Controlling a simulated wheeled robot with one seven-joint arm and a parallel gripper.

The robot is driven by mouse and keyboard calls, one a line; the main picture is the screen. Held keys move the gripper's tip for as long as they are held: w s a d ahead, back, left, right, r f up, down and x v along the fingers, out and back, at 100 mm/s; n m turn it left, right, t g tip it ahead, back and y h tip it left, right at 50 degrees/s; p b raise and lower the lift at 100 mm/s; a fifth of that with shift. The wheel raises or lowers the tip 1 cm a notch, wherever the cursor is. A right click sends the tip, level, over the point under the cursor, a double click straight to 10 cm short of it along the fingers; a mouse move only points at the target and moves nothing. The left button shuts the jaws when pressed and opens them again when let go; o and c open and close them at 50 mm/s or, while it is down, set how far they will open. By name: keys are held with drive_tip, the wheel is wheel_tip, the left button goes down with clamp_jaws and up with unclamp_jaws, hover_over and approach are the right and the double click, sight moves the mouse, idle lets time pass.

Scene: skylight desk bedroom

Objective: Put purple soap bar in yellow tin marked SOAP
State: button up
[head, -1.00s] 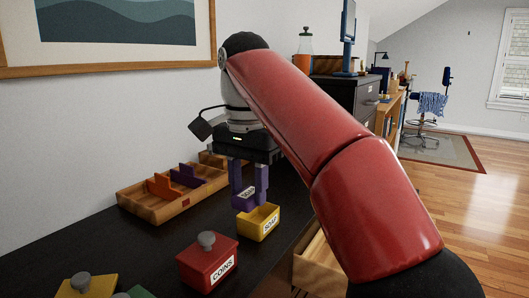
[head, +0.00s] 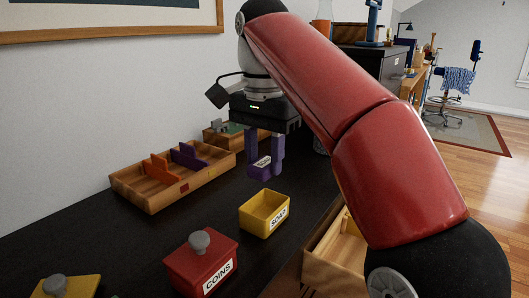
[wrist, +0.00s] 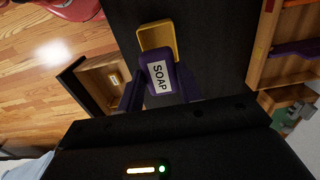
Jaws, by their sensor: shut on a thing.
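The purple soap bar (head: 264,171) with a white SOAP label is in my gripper (head: 266,164), whose purple fingers are shut on its sides. In the wrist view the bar (wrist: 159,77) hangs between the fingers with its label facing the camera. The yellow tin (head: 252,222), open on top and marked SOAP, stands on the dark desk. The bar is held above the desk, higher than the tin and apparently behind it in the head view. In the wrist view the bar overlaps the near edge of the tin (wrist: 152,28).
A red COINS tin (head: 188,265) with a grey-knobbed lid stands in front of the yellow tin. A divided wooden tray (head: 160,205) lies left, with another wooden box (head: 213,141) behind. An open wooden drawer (head: 322,262) juts out at right. A yellow lid (head: 65,288) shows at bottom left.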

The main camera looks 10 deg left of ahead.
drive_tip(key=shift+f+b, duration=1.65)
drive_tip(key=shift+f, duration=1.15)
drive_tip(key=shift+f+b, duration=0.5)
drive_tip(key=shift+f, duration=0.3)
drive_tip(key=o, duration=1.1)
drive_tip(key=shift+c, duration=0.2)
drive_tip(key=shift+c, duration=0.3)
drive_tip(key=shift+c, duration=1.2)
drive_tip(key=shift+r, duration=0.1)
drive_tip(key=shift+r+p, duration=2.65)
drive_tip(key=shift+r, duration=1.45)
